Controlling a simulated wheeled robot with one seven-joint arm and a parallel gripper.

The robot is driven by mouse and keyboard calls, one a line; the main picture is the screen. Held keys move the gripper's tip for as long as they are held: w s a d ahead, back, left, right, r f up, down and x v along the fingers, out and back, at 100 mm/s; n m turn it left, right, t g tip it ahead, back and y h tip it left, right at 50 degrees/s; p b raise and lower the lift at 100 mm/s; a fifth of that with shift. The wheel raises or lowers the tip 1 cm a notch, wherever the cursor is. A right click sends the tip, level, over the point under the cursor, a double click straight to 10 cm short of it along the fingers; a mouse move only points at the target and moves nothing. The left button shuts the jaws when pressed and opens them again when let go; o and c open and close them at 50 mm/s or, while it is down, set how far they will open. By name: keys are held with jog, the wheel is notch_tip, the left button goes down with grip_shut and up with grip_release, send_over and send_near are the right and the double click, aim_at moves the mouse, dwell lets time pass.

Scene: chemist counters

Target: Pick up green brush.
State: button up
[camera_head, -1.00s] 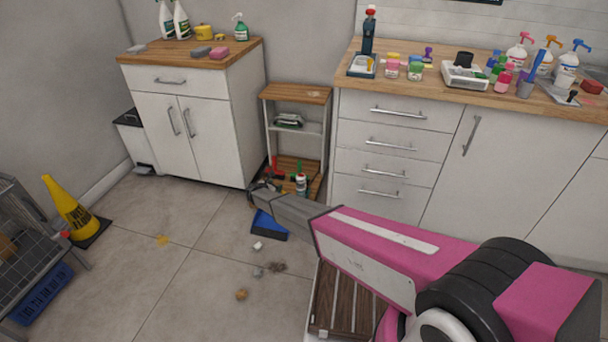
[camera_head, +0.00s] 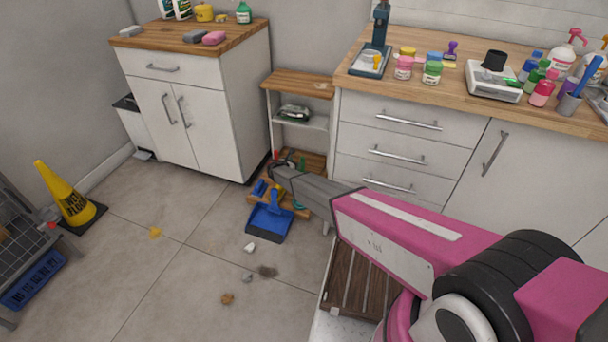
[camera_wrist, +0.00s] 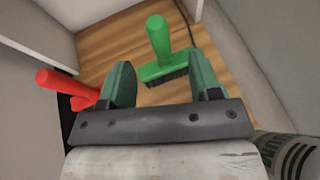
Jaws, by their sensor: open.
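The green brush (camera_wrist: 158,40) shows in the wrist view, lying on a wooden shelf board. Its green handle points up the picture and its dark bristles face down the picture. My gripper (camera_wrist: 160,82) is open, with its two green fingers apart and the brush just beyond and between them, not visibly touched. In the head view a small green piece of the brush (camera_head: 302,163) shows at the low shelf. My gripper's end (camera_head: 278,170) is there too, and my arm hides part of that area.
A red-handled tool (camera_wrist: 62,84) lies left of my gripper, and a bottle (camera_wrist: 288,155) stands at lower right in the wrist view. Shelf walls close in on the sides. A blue dustpan (camera_head: 268,220) lies before the shelf (camera_head: 300,84). Small debris dots the open floor.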

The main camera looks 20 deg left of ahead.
aim_at(303, 160)
jog(key=x, duration=0.8)
jog(key=shift+w+a+f, duration=0.1)
jog(key=shift+w+f, duration=0.15)
grip_shut()
